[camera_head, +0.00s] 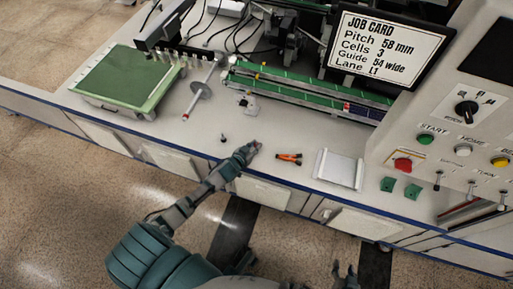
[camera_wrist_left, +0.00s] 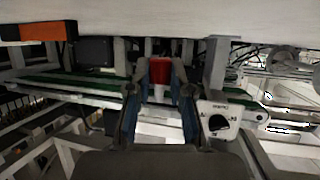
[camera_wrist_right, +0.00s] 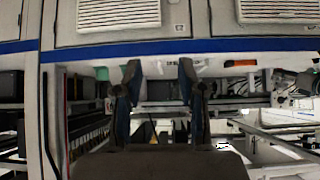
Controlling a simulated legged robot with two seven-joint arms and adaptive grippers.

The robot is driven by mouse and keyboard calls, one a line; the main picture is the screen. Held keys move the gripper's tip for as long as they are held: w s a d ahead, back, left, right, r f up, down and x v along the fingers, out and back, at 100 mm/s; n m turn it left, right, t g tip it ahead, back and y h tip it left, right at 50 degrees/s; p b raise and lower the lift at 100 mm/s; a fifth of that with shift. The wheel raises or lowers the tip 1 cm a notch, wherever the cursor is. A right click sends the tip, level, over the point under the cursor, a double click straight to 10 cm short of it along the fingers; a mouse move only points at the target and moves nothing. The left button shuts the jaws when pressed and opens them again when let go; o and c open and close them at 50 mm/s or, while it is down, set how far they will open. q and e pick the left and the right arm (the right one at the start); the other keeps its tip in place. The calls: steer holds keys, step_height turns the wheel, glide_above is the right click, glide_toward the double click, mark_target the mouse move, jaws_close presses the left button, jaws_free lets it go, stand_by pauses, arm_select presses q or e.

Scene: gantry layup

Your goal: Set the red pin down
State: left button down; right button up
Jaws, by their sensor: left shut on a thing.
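The red pin (camera_wrist_left: 160,70) shows in the left wrist view as a short red block between the two fingertips. My left gripper (camera_wrist_left: 160,82) is shut on it. In the head view my left gripper (camera_head: 253,147) is over the front part of the white bench, and the pin cannot be made out there. Whether the pin touches the bench I cannot tell. My right gripper (camera_head: 345,275) is low in the head view, in front of the bench. In the right wrist view my right gripper (camera_wrist_right: 160,70) has its fingers apart with nothing between them.
An orange and black tool (camera_head: 289,157) lies just right of my left gripper. A white tray (camera_head: 338,170) is further right. A small dark peg (camera_head: 223,138) stands to the left.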

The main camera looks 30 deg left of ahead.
arm_select(q)
steer(key=shift+w+a+f, duration=0.15)
steer(key=shift+w+a, duration=0.1)
steer(key=shift+w, duration=0.3)
step_height(320, 180, down, 3)
steer(key=shift+d+f+b, duration=0.1)
steer(key=shift+f+b, duration=0.05)
steer(key=shift+b, duration=0.7)
arm_select(e)
steer(key=w+a+r+t+y, duration=0.1)
steer(key=w+r+t, duration=0.2)
steer(key=w+t, duration=0.1)
steer(key=shift+w+a+r, duration=0.25)
steer(key=shift+a+r, duration=0.1)
steer(key=shift+r, duration=0.05)
arm_select(q)
steer(key=c, duration=1)
jaws_free()
steer(key=shift+c, duration=0.2)
arm_select(e)
steer(key=shift+w, duration=0.1)
arm_select(q)
steer(key=shift+s, duration=0.1)
